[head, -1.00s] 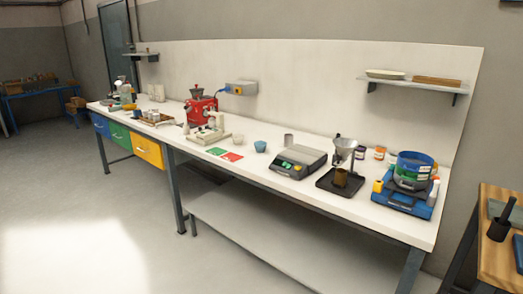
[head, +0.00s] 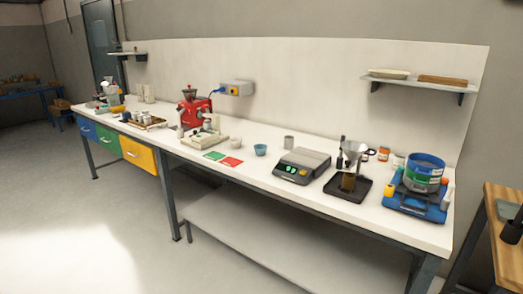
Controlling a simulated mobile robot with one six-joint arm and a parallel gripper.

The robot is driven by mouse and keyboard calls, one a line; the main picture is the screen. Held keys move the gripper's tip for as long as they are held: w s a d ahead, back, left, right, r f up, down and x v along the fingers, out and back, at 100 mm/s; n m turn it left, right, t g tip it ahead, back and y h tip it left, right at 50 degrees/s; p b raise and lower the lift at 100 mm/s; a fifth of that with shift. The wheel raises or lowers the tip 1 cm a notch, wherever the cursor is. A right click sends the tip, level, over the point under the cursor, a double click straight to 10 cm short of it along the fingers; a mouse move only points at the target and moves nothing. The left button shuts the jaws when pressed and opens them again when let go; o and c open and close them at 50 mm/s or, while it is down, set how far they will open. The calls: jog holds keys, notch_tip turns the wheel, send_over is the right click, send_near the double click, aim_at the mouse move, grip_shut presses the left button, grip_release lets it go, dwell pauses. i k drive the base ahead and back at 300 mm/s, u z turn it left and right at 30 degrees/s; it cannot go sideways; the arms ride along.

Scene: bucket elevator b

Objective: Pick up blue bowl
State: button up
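A small blue bowl (head: 260,150) stands upright on the white bench top in the head view. It is left of the grey digital scale (head: 302,166) and right of the red card (head: 230,161). Nothing touches it that I can see. My gripper is not in view, and no part of my arm shows near the bowl.
A cream bowl (head: 236,142) stands just left of the blue bowl, and a grey cup (head: 289,142) stands behind the scale. A funnel stand (head: 352,165) and a blue sieve machine (head: 416,190) are at the right. A red grinder (head: 193,110) is further left.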

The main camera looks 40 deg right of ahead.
aim_at(260, 151)
jog(key=z, duration=0.25)
jog(key=i, duration=1.4)
jog(key=u, duration=0.45)
